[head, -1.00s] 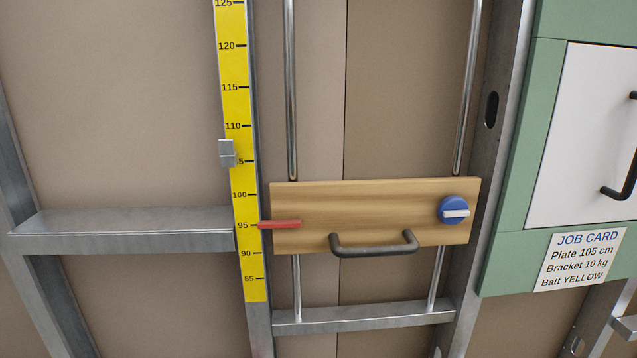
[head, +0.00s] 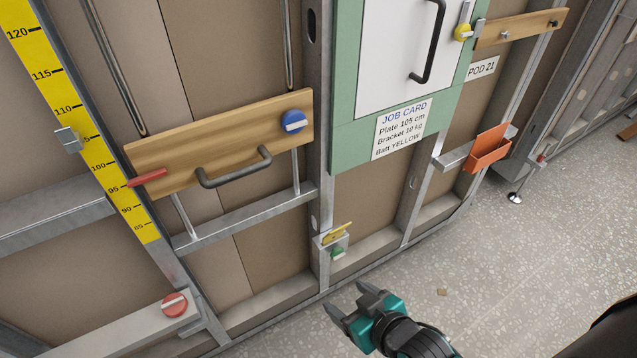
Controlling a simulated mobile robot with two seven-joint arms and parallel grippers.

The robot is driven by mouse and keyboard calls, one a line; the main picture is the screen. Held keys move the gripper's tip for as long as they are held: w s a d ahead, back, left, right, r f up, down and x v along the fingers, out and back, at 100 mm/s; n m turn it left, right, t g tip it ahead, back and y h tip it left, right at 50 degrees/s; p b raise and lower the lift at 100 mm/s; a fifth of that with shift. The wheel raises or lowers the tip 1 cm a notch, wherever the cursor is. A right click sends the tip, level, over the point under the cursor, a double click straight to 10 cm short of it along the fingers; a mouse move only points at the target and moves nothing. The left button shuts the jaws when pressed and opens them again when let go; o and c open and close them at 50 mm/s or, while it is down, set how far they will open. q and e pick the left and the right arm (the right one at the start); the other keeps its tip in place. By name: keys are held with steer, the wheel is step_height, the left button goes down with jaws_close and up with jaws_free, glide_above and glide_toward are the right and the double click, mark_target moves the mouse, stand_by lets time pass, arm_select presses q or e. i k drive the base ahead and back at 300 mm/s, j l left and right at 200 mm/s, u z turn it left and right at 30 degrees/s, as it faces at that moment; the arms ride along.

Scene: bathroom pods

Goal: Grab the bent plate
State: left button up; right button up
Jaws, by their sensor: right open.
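I cannot clearly pick out a bent plate in the head view. A folded orange piece (head: 487,150) with an open top hangs on the frame rail at the right; I cannot tell if it is the plate. A small yellow piece (head: 337,234) sits on a grey block with a green knob (head: 338,253) low on the wall. My right gripper (head: 345,297) is open and empty over the floor by the wall's foot, below the yellow piece in the picture and apart from it. My left gripper is out of view.
A wooden board (head: 220,140) with a black handle (head: 235,168), blue knob (head: 293,121) and red pointer (head: 147,178) is on upright rods beside a yellow scale (head: 75,120). A job card (head: 402,130) is on the green panel. A red knob (head: 174,304) is lower left. Speckled floor (head: 540,270) is open at right.

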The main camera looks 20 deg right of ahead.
mark_target(336, 234)
steer(key=l+z, duration=0.15)
steer(key=z, duration=0.6)
steer(key=k, duration=0.05)
